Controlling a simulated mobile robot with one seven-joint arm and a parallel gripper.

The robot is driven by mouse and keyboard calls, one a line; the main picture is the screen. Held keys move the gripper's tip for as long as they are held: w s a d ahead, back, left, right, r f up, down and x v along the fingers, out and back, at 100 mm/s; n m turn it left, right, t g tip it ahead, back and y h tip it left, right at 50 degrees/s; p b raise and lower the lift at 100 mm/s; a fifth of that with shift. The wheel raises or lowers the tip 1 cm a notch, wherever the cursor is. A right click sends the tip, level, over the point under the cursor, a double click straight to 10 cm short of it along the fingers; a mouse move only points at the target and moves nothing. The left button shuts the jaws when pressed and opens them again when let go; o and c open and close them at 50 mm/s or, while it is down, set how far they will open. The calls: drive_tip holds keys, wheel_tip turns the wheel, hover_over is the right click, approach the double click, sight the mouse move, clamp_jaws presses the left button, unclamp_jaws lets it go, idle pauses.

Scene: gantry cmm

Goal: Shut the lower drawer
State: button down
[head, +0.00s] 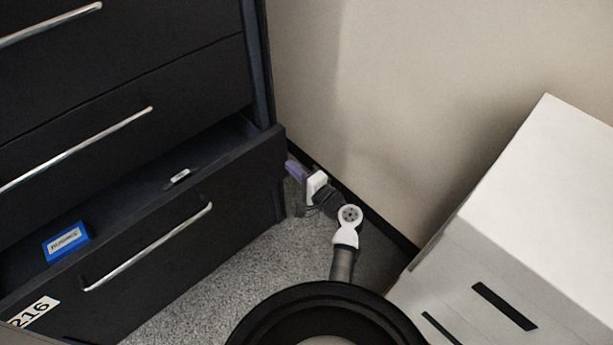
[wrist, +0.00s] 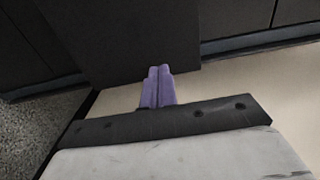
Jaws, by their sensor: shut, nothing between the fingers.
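The lower drawer (head: 200,232) is the bottom one of a black cabinet and stands pulled out. It has a long silver bar handle (head: 150,248) and a white label reading 216 (head: 34,312). A blue box (head: 66,242) and a small white-labelled item (head: 181,176) lie inside it. My gripper (head: 294,170) is beside the drawer's right end, by the wall, partly hidden behind the drawer front. In the wrist view its purple fingers (wrist: 157,88) are together and empty, pointing at a dark panel (wrist: 120,40). I cannot tell whether they touch it.
The upper drawers (head: 80,145) above are closed. A beige wall (head: 420,90) stands close on the right of the cabinet. A white box-like unit (head: 540,220) with dark slots stands at the right. Grey speckled floor (head: 225,275) is free in front of the drawer.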

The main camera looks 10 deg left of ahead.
sight(274, 152)
drive_tip(key=p+x, duration=0.1)
drive_tip(key=x, duration=0.4)
drive_tip(key=shift+a, duration=0.1)
drive_tip(key=b+x, duration=0.2)
drive_tip(key=x, duration=0.3)
drive_tip(key=b+x, duration=0.2)
drive_tip(key=x, duration=0.2)
drive_tip(key=b+x, duration=0.2)
drive_tip(key=x, duration=0.3)
drive_tip(key=shift+w+a+r, duration=0.2)
drive_tip(key=shift+w+r, duration=0.15)
drive_tip(key=shift+s, duration=0.1)
